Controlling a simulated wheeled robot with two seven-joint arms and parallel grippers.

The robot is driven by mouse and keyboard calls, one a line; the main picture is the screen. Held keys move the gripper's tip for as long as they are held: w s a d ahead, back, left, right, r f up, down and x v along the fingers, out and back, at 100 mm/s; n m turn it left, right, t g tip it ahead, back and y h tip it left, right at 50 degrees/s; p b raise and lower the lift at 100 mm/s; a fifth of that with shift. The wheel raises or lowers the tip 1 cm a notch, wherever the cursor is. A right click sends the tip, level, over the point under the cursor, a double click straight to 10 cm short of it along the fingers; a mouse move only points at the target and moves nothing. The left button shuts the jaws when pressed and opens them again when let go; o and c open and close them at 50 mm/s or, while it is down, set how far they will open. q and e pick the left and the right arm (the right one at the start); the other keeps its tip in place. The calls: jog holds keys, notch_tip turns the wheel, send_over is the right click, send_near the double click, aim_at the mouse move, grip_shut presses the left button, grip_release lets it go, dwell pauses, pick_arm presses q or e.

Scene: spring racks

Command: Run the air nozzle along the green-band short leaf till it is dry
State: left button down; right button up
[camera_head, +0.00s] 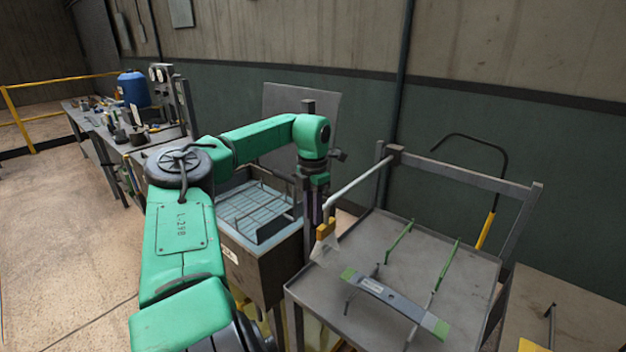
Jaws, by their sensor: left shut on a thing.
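The short leaf (392,297) is a grey metal strip with a green band at each end. It lies slantwise over the thin rods of a rack (447,267) on the grey table at right. My left gripper (319,214) points down at the table's left edge, shut on the air nozzle (325,230), which shows as a small orange-yellow piece. A pale, translucent patch shows just below the nozzle, left of and above the leaf's near-left green end. The nozzle is apart from the leaf. Whether the leaf is wet is too small to tell. My right gripper is out of view.
The grey table (400,232) has a raised frame at its back and a black hooked rod with a yellow grip (486,230). A blue-lined basin (258,212) stands left of it. A cluttered workbench (150,142) with a blue drum (133,88) is further left.

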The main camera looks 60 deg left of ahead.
pick_arm(q)
jog(key=shift+a+r, duration=0.15)
jog(key=c, duration=0.7)
grip_release()
jog(key=shift+w, duration=0.1)
jog(key=shift+a, duration=0.2)
jog(key=shift+f, duration=0.2)
jog(key=shift+r, duration=0.1)
notch_tip(320, 180, up, 14)
jog(key=shift+r, duration=0.2)
